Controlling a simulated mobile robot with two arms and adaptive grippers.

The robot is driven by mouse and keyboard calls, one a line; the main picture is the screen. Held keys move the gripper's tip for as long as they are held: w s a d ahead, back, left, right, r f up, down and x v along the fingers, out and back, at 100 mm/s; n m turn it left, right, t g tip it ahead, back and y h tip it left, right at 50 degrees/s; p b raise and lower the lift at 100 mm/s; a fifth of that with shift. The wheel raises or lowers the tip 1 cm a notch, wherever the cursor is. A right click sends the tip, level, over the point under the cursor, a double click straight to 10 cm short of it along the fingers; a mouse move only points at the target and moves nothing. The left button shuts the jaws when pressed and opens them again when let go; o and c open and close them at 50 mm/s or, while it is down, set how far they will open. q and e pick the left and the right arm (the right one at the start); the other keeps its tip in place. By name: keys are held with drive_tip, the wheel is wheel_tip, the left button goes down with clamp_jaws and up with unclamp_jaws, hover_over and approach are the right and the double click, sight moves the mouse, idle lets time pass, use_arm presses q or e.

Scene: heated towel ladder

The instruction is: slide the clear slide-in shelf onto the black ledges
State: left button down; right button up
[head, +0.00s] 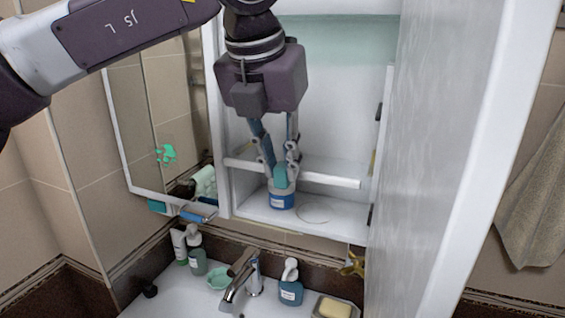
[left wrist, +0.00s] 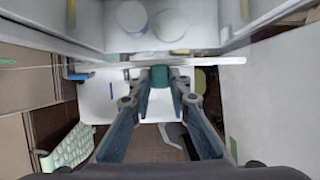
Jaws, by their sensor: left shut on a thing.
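The clear slide-in shelf (head: 325,179) shows as a pale, nearly level bar with a see-through panel behind it, low in the open cabinet. A teal piece (head: 281,177) sits at its front edge. My left gripper (head: 280,171) points down and is shut on this piece, holding the shelf. In the left wrist view, the fingers (left wrist: 160,86) close around the teal piece, and the shelf edge (left wrist: 110,65) runs crosswise beyond them. Dark narrow strips, likely the black ledges, show at the cabinet's left (left wrist: 72,14) and right (left wrist: 244,10) sides. Contact between shelf and ledges cannot be told. My right gripper is not in view.
A blue-labelled jar (head: 282,201) stands on the cabinet floor (head: 340,229) below the shelf, beside a faint round outline. The open door (head: 430,150) bounds the right and a mirror door (head: 165,130) the left. Bottles, a faucet (head: 240,275) and soap (head: 334,308) lie below.

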use_arm(q)
drive_tip(key=shift+s+a+b, duration=0.25)
drive_tip(key=shift+s+b, duration=0.3)
drive_tip(key=shift+s, duration=0.25)
drive_tip(key=shift+s+a+b, duration=0.25)
drive_tip(key=shift+s+b, duration=0.25)
drive_tip(key=shift+s, duration=0.25)
drive_tip(key=shift+s+a+b, duration=0.25)
drive_tip(key=shift+s+b, duration=0.3)
drive_tip(key=shift+s, duration=0.25)
drive_tip(key=shift+s+r, duration=0.15)
drive_tip(key=s+r, duration=0.1)
drive_tip(key=s, duration=0.1)
drive_tip(key=s+a+r, duration=0.1)
drive_tip(key=shift+s+a+r, duration=0.15)
drive_tip(key=shift+s+r, duration=0.2)
drive_tip(key=shift+r, duration=0.05)
